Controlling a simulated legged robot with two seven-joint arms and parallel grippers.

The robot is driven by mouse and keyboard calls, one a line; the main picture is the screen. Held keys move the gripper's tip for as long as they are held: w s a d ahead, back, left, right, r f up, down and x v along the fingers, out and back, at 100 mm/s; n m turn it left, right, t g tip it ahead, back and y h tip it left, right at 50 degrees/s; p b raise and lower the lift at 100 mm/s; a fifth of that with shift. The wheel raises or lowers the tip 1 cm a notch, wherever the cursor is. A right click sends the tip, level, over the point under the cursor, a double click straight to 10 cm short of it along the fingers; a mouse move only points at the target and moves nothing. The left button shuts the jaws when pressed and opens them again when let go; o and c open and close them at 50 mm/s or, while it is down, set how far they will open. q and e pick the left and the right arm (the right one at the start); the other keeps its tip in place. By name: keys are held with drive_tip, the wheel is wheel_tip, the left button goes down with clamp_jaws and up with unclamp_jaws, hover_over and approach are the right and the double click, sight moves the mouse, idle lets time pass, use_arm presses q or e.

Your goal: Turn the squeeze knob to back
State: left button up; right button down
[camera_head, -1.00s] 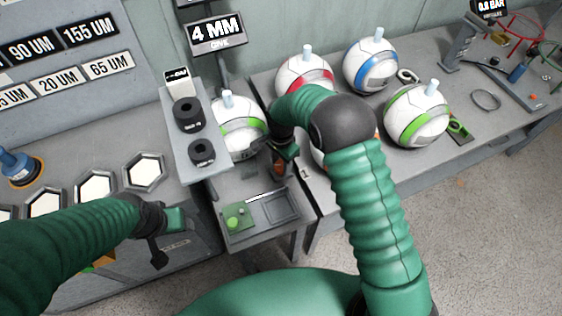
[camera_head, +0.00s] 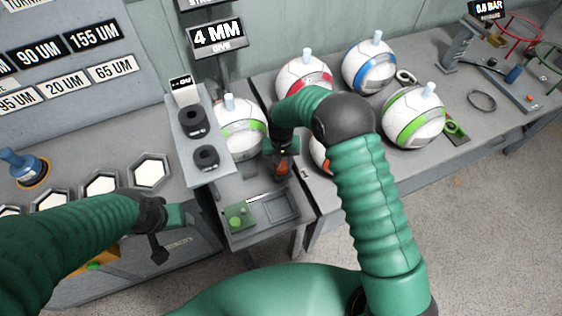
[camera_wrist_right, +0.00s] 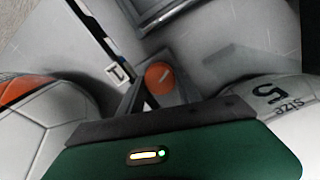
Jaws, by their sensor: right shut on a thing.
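My right gripper (camera_head: 282,158) points down beside the clamped white-and-green ball (camera_head: 240,130). It is shut on the orange-topped knob (camera_head: 281,170), which I take to be the squeeze knob; the fingers largely hide the grip. The knob's round orange face also shows in the right wrist view (camera_wrist_right: 160,76). Two black round pads (camera_head: 192,122) with small lettering sit on the grey plate left of the ball. My left gripper (camera_head: 160,250) hangs at the lower left, over the front of the left bench, away from the knob; its jaw opening is unclear.
A "4 MM GIVE" display (camera_head: 216,36) stands behind the press. A small panel with a green button (camera_head: 236,220) and a grey recess lies in front. Several balls, one with a blue band (camera_head: 370,66), stand on the right bench (camera_head: 470,125). Hexagonal lit openings (camera_head: 150,172) line the left bench.

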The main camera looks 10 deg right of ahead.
drive_tip(key=n, duration=0.4)
drive_tip(key=n+p, duration=0.1)
drive_tip(key=n, duration=0.1)
drive_tip(key=shift+w+r+n, duration=0.15)
drive_tip(key=shift+w+n, duration=0.1)
drive_tip(key=shift+n, duration=0.05)
drive_tip(key=n+p, duration=0.1)
drive_tip(key=n, duration=0.5)
drive_tip(key=shift+a, duration=0.1)
idle(0.3)
drive_tip(key=c, duration=1.1)
unclamp_jaws()
drive_tip(key=shift+c, duration=0.2)
drive_tip(key=o, duration=0.3)
drive_tip(key=shift+f, duration=0.2)
drive_tip(key=shift+s+r, duration=0.1)
drive_tip(key=shift+s, duration=0.05)
